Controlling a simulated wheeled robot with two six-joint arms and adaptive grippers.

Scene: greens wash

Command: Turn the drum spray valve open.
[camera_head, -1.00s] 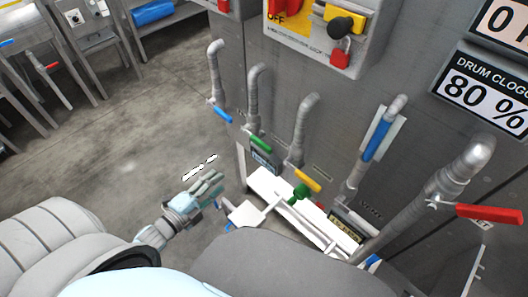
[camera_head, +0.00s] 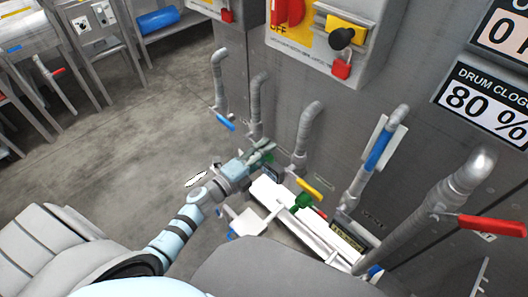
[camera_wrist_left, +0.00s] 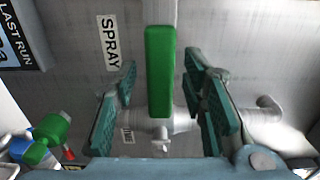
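The drum spray valve's green lever (camera_wrist_left: 159,72) stands upright in the left wrist view, beside a label reading SPRAY (camera_wrist_left: 109,42). It sits on a grey pipe fitting in front of a metal panel. My left gripper (camera_wrist_left: 165,105) is open, with one teal finger pad on each side of the lever and gaps between. In the head view my left gripper (camera_head: 262,152) is at the foot of the second grey pipe (camera_head: 257,100) and largely hides the lever. My right gripper is not in view.
Nearby valves have a blue lever (camera_head: 225,122), a yellow lever (camera_head: 308,189) and a red lever (camera_head: 492,224). A second green part (camera_head: 301,202) sits by a white rail below. Open floor (camera_head: 110,150) lies to the left.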

